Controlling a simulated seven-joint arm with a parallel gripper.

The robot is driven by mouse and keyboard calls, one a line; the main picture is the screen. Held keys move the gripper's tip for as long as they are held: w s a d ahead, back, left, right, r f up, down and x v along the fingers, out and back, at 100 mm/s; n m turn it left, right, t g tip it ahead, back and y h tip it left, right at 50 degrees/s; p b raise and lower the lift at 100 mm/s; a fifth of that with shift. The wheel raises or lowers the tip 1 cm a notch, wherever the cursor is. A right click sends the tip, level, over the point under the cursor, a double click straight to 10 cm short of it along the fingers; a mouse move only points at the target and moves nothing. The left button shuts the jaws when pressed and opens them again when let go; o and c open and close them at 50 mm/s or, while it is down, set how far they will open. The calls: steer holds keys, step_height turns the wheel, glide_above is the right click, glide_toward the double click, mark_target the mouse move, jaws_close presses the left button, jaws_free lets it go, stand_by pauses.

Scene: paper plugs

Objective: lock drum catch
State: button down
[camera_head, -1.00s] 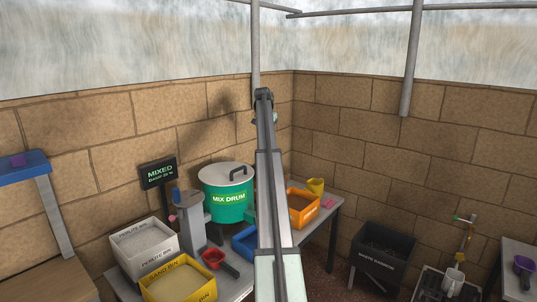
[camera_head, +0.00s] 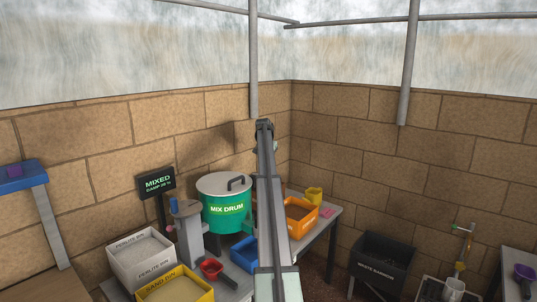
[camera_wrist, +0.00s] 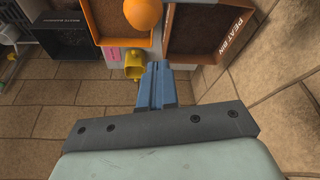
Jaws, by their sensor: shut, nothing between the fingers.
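The green mix drum (camera_head: 226,222) stands on the table in the head view, with a pale lid (camera_head: 222,184) and a dark lid handle (camera_head: 239,183). I cannot make out its catch, and my arm covers the area just right of the drum. In the wrist view, my gripper (camera_wrist: 158,68) shows as blue fingers shut together with nothing between them. The fingers appear in front of the block wall, right of a yellow cup (camera_wrist: 133,66). The drum is not recognisable in the wrist view. In the head view the fingers cannot be made out.
The perlite bin (camera_head: 140,258) and sand bin (camera_head: 175,285) stand left of a grey post (camera_head: 188,235). A red scoop (camera_head: 211,269) and blue tray (camera_head: 243,253) lie nearby. An orange tray (camera_head: 301,218) is right of my arm. The wrist view shows an orange ball (camera_wrist: 143,14) and the peat bin (camera_wrist: 207,48).

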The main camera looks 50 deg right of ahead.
steer(key=a, duration=0.1)
steer(key=s+a, duration=0.1)
steer(key=a, duration=0.1)
steer(key=shift+a+f, duration=0.1)
steer(key=shift+a, duration=0.05)
steer(key=shift+a, duration=0.1)
